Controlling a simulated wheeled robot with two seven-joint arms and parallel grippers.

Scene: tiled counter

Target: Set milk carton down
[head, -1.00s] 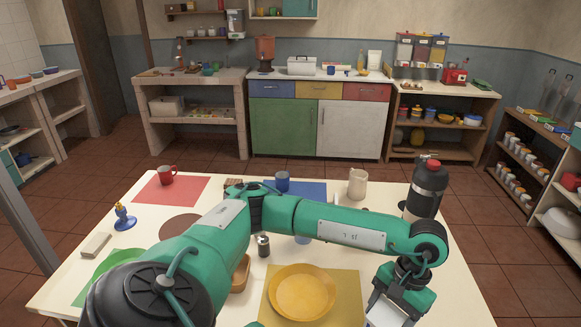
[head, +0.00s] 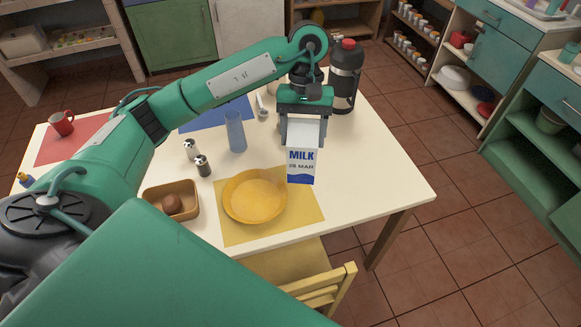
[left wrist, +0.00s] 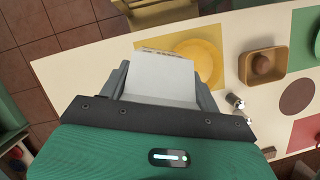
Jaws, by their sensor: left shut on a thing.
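The milk carton (head: 302,162) is white and blue with "MILK" on its front. In the head view it is upright at the right part of the cream table (head: 375,185), right of the yellow plate (head: 254,196). My left gripper (head: 303,132) is above it, shut on its top. In the left wrist view the carton's white top (left wrist: 163,77) fills the space between the fingers. I cannot tell whether its base touches the table. My right gripper is not in view.
A black flask (head: 344,78) stands behind the carton to the right. A blue glass (head: 235,132), two shakers (head: 202,165) and a basket (head: 172,202) with a brown item are to the left. The table's right part is clear. A yellow chair (head: 300,285) stands at the front.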

